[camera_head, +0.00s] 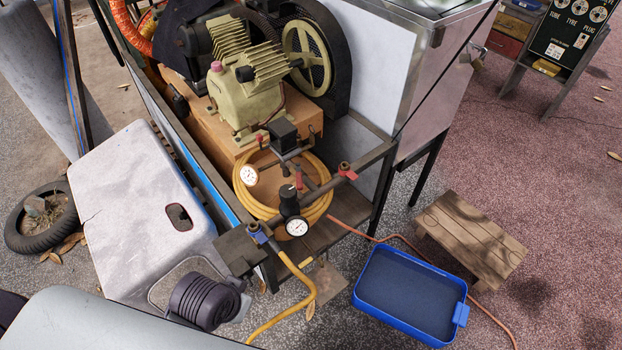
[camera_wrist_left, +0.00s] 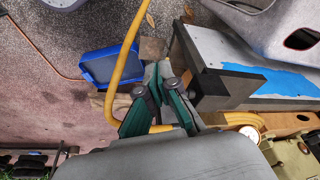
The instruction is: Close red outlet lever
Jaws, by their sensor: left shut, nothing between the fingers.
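A red lever (camera_head: 347,171) sits at the right end of the dark pipe on the compressor cart. Another slim red handle (camera_head: 299,178) stands beside the regulator (camera_head: 289,203). The pictures do not show which is the outlet lever. A blue lever (camera_head: 257,233) sits where the yellow hose (camera_head: 291,265) joins at the front corner. My left gripper (camera_wrist_left: 160,98) shows in the left wrist view, its green-padded fingers shut and empty, beside the cart's dark corner block (camera_wrist_left: 218,88) and the yellow hose (camera_wrist_left: 125,55). No red lever is recognisable there. My right gripper is not in view.
Two gauges (camera_head: 297,227) (camera_head: 249,175) and a coiled yellow hose (camera_head: 322,203) crowd the pipes. A white plastic piece (camera_head: 130,210) stands at the left. A blue tray (camera_head: 408,295) and a wooden stool (camera_head: 470,236) are on the ground at the right.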

